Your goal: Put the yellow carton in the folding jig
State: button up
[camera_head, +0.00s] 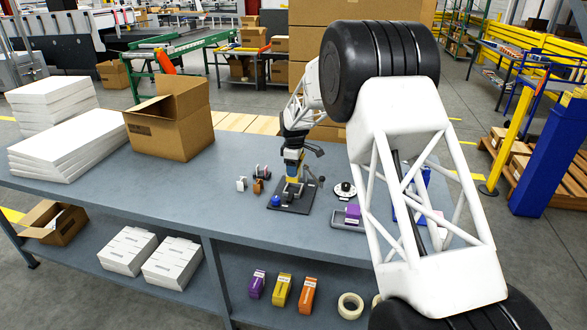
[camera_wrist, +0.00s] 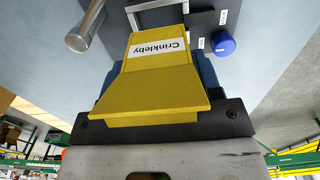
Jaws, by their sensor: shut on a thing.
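The yellow carton (camera_wrist: 155,85) fills the middle of the wrist view, with a white "Crinkleby" label upside down in the picture. My gripper (camera_wrist: 163,78) is shut on it, with blue finger parts on either side. In the head view, my gripper (camera_head: 293,163) points down over the folding jig and the carton (camera_head: 291,169) shows only as a small yellow patch. The jig (camera_head: 296,205) is a dark plate with a blue knob (camera_wrist: 223,44), a metal bracket (camera_wrist: 160,15) and a cylindrical handle (camera_wrist: 80,41). The carton's far end is close to the bracket; I cannot tell whether they touch.
Small items (camera_head: 258,186) stand left of the jig. A purple block (camera_head: 352,212) on a grey holder and a round black-and-white piece (camera_head: 345,190) are to its right. An open cardboard box (camera_head: 170,140) and white stacks (camera_head: 70,145) occupy the left. Bench space before the box is clear.

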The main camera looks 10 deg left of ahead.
aim_at(294, 179)
jog(key=shift+f, duration=0.2)
jog(key=shift+f, duration=2.75)
jog(key=o, duration=1)
jog(key=shift+c, duration=0.2)
jog(key=shift+r, duration=0.1)
jog(key=shift+r, duration=4.9)
